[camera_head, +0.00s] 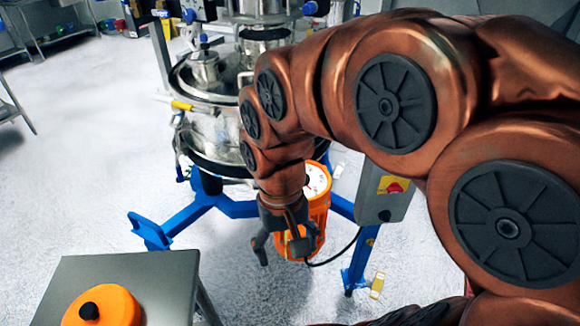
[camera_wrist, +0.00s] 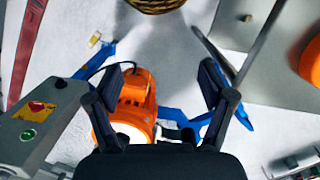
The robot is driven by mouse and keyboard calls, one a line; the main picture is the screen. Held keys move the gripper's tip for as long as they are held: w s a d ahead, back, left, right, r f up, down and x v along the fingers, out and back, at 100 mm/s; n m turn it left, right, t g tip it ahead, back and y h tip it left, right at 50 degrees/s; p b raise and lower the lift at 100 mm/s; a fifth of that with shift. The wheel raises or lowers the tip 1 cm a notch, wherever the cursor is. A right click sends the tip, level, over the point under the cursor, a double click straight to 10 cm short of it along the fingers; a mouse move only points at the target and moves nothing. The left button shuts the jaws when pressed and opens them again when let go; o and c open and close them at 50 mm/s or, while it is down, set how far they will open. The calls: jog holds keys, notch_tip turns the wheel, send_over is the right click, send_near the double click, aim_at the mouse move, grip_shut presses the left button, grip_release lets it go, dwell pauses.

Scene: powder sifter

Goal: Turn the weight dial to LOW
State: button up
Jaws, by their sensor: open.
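The orange motor (camera_head: 318,215) hangs under the sifter, partly hidden by my arm. A round white face with small marks, which looks like the weight dial (camera_head: 318,180), shows on its top; the marks are too small to read. In the wrist view, the motor (camera_wrist: 138,92) and the pale face (camera_wrist: 129,133) lie left of centre, partly behind my gripper. My gripper (camera_head: 279,250) points down in front of the motor. In the wrist view, my gripper (camera_wrist: 157,80) has its fingers wide apart, with nothing held between them. I cannot tell whether a finger touches the motor.
A grey control box (camera_head: 382,200) with a red switch on yellow stands right of the motor. The sifter's blue legs (camera_head: 195,212) spread around it. A grey table (camera_head: 150,275) bearing an orange disc with a black knob (camera_head: 89,311) is at lower left. Floor is clear between.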

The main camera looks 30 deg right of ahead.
jog(key=w+d+r+m, duration=0.1)
jog(key=w+d+m, duration=0.2)
jog(key=w, duration=0.4)
jog(key=w+d+m, duration=0.4)
jog(key=w, duration=0.3)
jog(key=w+d+m, duration=0.2)
jog(key=w+d, duration=0.1)
jog(key=d, duration=0.1)
jog(key=w+d+f+m+t, duration=0.1)
jog(key=w+d+m, duration=0.2)
jog(key=d, duration=0.1)
jog(key=w+d+f+m+b, duration=0.1)
jog(key=w+d+m, duration=0.1)
jog(key=w+d, duration=0.1)
jog(key=shift+w+d+m, duration=0.25)
jog(key=shift+d+m, duration=0.05)
jog(key=shift+d, duration=0.25)
jog(key=shift+f+p, duration=0.8)
jog(key=shift+f, duration=2.95)
jog(key=shift+c, duration=0.2)
jog(key=c, duration=1.1)
